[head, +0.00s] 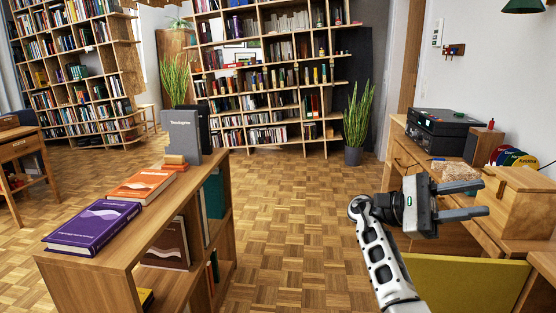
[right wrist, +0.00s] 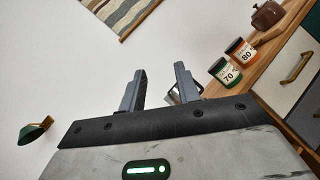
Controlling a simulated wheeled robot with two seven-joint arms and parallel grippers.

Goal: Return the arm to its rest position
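My right arm (head: 379,255) reaches up from the bottom right of the head view. My right gripper (head: 482,199) points to the right, with its two grey fingers apart and nothing between them. It appears in front of the wooden desk on the right, close to a wooden box in the picture; I cannot tell the gap. In the right wrist view the fingers (right wrist: 160,72) are also apart and empty, with a small metallic thing partly hidden behind one finger. My left arm and gripper are not in view.
The desk (head: 482,224) carries a wooden box (head: 522,200) and a black device (head: 440,128). A low shelf (head: 180,245) with books stands left. Parquet floor (head: 290,230) is clear between. The right wrist view shows jars (right wrist: 225,68) on a wooden top and a green lamp (right wrist: 32,133).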

